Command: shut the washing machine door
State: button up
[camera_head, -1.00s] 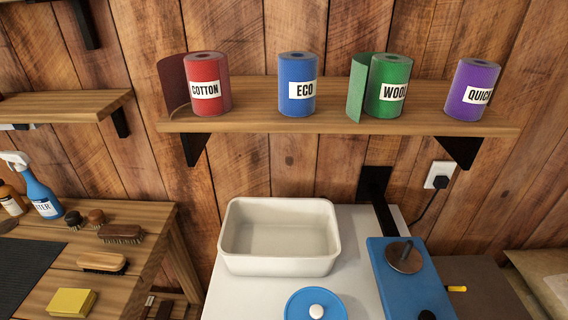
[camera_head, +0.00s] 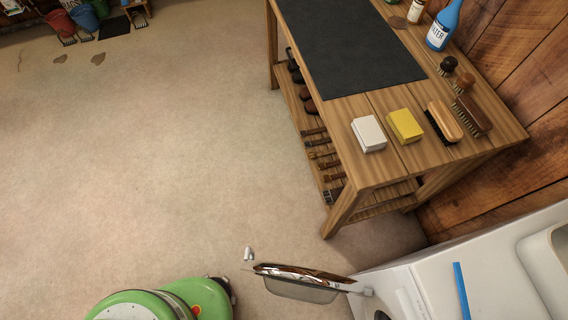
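The washing machine (camera_head: 407,269) is white and stands at the bottom right, cut off by the frame edge. Its door (camera_head: 300,284) stands open, sticking out to the left from the machine's front over the floor. I see the door nearly edge-on, with a shiny rim and a greyish pane below it. A small pale piece (camera_head: 248,254) shows at the door's free end; I cannot tell whether it is the door's catch.
A wooden workbench (camera_head: 383,172) with a black mat (camera_head: 345,45), brushes and two blocks stands beyond the door, a floor gap between. A pale basin (camera_head: 552,268) is on the machine. The floor (camera_head: 140,150) at left is open; buckets (camera_head: 84,16) stand far off.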

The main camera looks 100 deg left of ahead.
aim_at(304, 276)
jog(key=k+j+z, duration=0.25)
jog(key=k+j, duration=1.3)
jog(key=j, duration=0.4)
jog(key=k+j, duration=0.15)
jog(key=i+j+u, duration=0.3)
jog(key=i+j, duration=0.1)
